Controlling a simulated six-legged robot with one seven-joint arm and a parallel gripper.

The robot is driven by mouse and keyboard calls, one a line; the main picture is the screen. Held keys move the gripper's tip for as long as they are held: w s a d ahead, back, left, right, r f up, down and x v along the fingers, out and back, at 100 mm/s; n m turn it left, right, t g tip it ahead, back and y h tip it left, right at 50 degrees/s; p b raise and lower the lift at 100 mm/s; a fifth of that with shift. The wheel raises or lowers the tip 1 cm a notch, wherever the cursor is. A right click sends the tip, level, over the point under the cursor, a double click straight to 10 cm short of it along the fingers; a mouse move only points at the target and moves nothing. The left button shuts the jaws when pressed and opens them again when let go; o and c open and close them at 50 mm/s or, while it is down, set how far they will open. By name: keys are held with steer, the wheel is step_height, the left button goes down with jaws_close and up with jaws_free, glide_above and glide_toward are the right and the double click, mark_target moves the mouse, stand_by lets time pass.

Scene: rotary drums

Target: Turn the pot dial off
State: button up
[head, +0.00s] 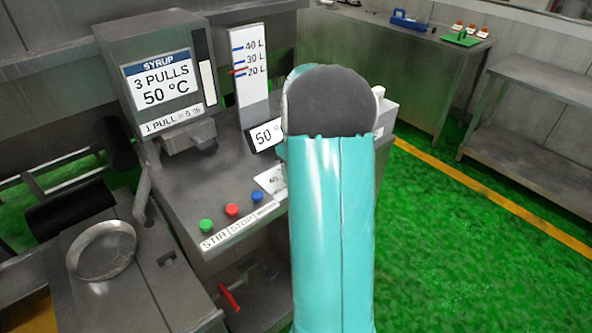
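My teal arm rises through the middle of the head view and hides part of the machine's right side. My gripper is not visible; it is hidden behind or beyond the arm. No pot dial can be clearly made out. A white sign reading "50" (264,136) stands just left of the arm, partly covered by it. A pale plate with small print (269,180) lies on the panel below that sign, also partly covered. A whitish box edge (387,114) shows right of the arm.
A syrup dispenser (158,85) and a level gauge (250,75) stand on the machine. Green, red and blue buttons (231,210) line its front. A red-handled valve (229,296) sits below. A round lid (102,250) is at left. Green floor (450,260) is clear at right.

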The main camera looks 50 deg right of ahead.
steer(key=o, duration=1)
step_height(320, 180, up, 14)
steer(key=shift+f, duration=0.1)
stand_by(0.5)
